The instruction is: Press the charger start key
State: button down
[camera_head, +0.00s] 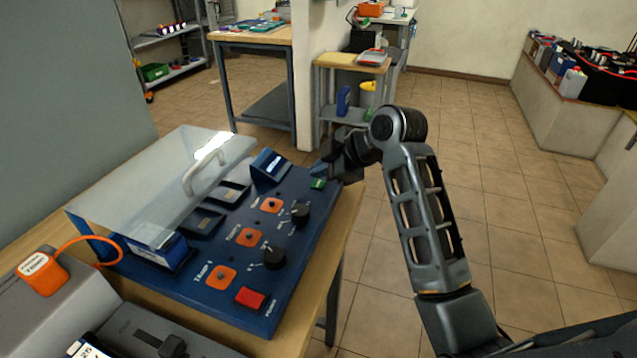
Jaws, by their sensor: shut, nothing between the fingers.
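The charger is a blue panel (298,240) lying on a wooden bench. A small green key (318,183), which looks like the start key, sits at the panel's far right corner. A larger red key (250,297) sits at the near right end. My gripper (322,171) is shut and empty, with its tips close above the green key. I cannot tell whether they touch it. The green key is partly hidden by the gripper.
Two black knobs (274,257) and several orange plates (221,277) stand on the panel. A clear cover with a handle (190,178) is over its left part. The wooden bench (340,232) has a narrow bare edge at right. Tiled floor (490,215) beyond is clear.

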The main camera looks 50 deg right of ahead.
aim_at(322, 186)
jog(key=shift+f, duration=0.15)
jog(key=shift+f, duration=0.3)
jog(key=shift+f+b, duration=0.3)
jog(key=shift+f, duration=0.05)
dwell(0.6)
jog(key=shift+r, duration=0.1)
jog(key=shift+r+p, duration=0.75)
jog(key=shift+p, duration=0.05)
notch_tip(322, 186, up, 5)
jog(key=p, duration=0.4)
dwell(0.3)
jog(key=shift+f, duration=0.1)
dwell(0.7)
